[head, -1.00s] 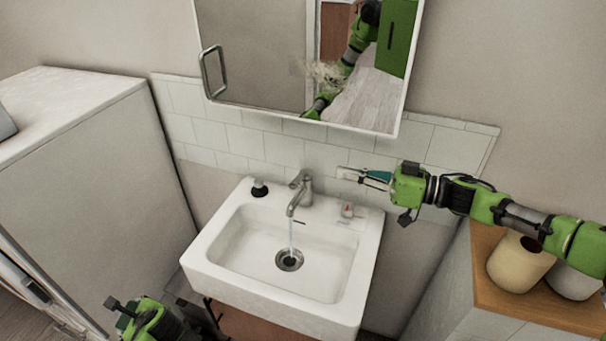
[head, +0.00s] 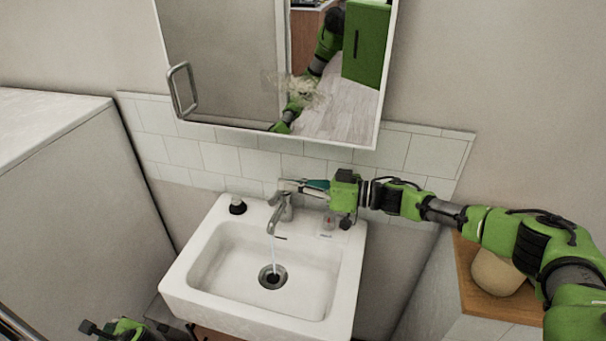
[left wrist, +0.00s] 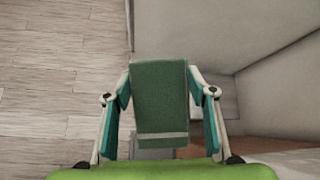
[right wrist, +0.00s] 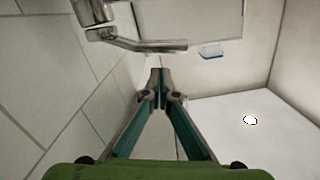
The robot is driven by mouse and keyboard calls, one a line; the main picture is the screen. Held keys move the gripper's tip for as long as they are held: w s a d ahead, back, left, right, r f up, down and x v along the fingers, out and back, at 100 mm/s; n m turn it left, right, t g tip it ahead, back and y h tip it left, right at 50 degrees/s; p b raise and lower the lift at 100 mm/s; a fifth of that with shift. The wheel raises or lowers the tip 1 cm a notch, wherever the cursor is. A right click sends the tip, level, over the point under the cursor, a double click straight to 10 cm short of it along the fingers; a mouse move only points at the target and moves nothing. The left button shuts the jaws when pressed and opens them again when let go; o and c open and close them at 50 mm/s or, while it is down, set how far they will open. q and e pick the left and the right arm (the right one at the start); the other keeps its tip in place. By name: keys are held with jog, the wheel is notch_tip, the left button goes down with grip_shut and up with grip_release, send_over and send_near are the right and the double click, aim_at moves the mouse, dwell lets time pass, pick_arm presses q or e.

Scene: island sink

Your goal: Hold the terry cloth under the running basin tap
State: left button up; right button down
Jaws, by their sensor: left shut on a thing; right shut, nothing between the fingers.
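The basin tap (head: 279,212) stands at the back of the white basin (head: 205,306), and a thin stream of water (head: 274,252) falls from it towards the drain. My right gripper (head: 284,184) is shut and empty at the top of the tap; in the right wrist view its closed tips (right wrist: 160,72) are just below the tap's metal parts (right wrist: 125,42). Whether they touch is unclear. In the left wrist view my left gripper (left wrist: 160,95) is shut on the green terry cloth (left wrist: 160,98), which has a pale stripe near one end. The cloth is outside the head view.
A mirror cabinet (head: 230,70) hangs above the basin. A dark-topped bottle (head: 237,205) stands on the basin's back left rim. A white cabinet (head: 80,200) is at the left; a wooden top with a beige jar (head: 495,272) is at the right.

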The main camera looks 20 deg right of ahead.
pick_arm(q)
jog(key=shift+d+r, duration=0.1)
jog(key=shift+r, duration=0.1)
pick_arm(e)
jog(key=shift+s+a+f, duration=0.1)
jog(key=shift+a+f, duration=0.15)
jog(key=shift+f, duration=0.6)
